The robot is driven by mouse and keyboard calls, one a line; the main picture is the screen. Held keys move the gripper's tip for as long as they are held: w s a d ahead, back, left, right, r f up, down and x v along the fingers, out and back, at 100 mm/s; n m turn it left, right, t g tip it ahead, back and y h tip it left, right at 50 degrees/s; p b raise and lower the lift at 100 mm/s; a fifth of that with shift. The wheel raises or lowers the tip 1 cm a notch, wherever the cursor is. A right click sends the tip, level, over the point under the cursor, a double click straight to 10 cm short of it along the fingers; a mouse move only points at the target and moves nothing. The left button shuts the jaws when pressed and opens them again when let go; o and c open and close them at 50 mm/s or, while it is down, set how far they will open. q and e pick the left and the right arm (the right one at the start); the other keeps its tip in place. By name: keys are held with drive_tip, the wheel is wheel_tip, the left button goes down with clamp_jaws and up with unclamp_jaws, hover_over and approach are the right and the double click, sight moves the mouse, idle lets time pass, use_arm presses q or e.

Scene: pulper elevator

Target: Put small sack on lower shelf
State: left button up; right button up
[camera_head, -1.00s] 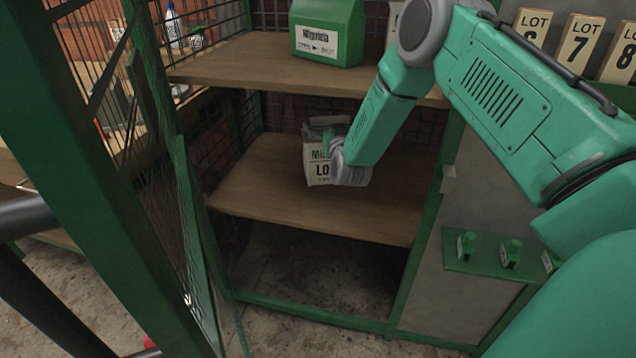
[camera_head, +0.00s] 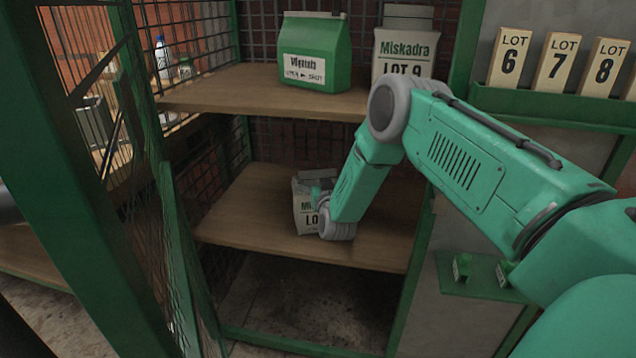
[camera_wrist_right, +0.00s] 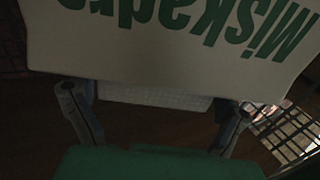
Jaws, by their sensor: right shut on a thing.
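The small sack (camera_head: 305,208) is pale, with dark green "Miskadra"-style lettering and "LO" showing. It is at the lower shelf (camera_head: 250,215), upright or nearly so. I cannot tell whether its bottom touches the board. My right gripper (camera_head: 320,200) is shut on the sack from its right side and hides part of it. In the right wrist view the sack (camera_wrist_right: 170,45) fills the top, its lettering upside down, with my two fingers at its lower edge. My left gripper is not in view.
The upper shelf (camera_head: 240,92) holds a green bag (camera_head: 315,55) and a larger pale "Miskadra LOT 9" sack (camera_head: 404,50). A green mesh door (camera_head: 180,230) stands at the left. Lot cards 6, 7 and 8 (camera_head: 557,62) stand at the right. The lower shelf has bare room around the sack.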

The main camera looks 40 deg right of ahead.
drive_tip(key=shift+r, duration=0.15)
drive_tip(key=o, duration=1.3)
drive_tip(key=shift+s, duration=0.1)
drive_tip(key=shift+f, duration=0.2)
